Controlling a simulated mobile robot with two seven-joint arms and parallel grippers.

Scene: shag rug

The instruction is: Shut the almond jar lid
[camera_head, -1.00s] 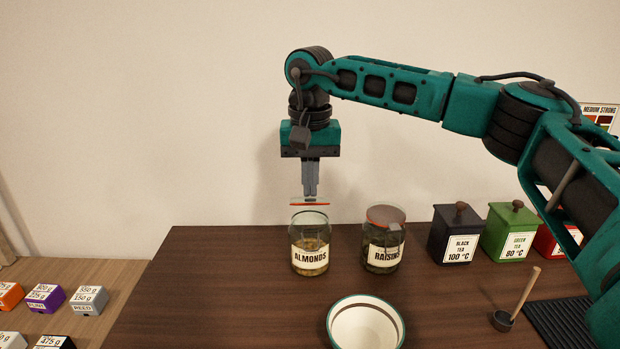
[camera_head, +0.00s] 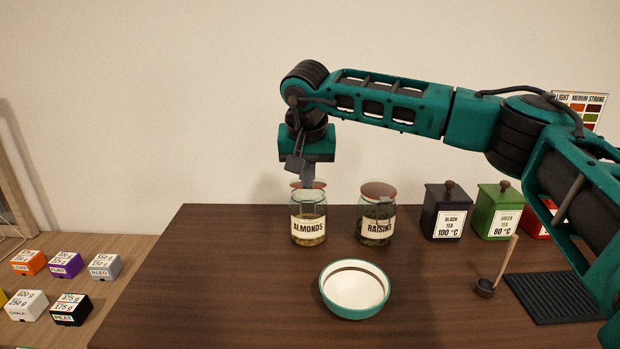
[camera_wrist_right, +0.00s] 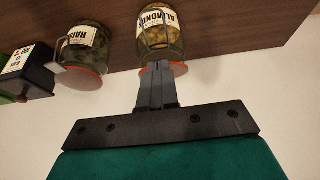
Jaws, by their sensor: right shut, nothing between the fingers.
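The almond jar (camera_head: 309,230) is a clear glass jar labelled ALMONDS, upright near the back edge of the dark table. Its reddish lid (camera_head: 319,184) is over the mouth, partly hidden by my right gripper (camera_head: 307,183). I cannot tell whether the lid is fully seated; a small gap seems to show beneath it. The right gripper points down, shut and empty, with its fingertips at the lid. In the right wrist view the fingers (camera_wrist_right: 160,68) overlap the lid (camera_wrist_right: 180,69), below the almond jar (camera_wrist_right: 160,42). My left gripper is not in view.
The raisin jar (camera_head: 377,225), with its lid on, stands close to the right. Black (camera_head: 447,213) and green (camera_head: 497,212) tea boxes are farther right. The table's left part is clear.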

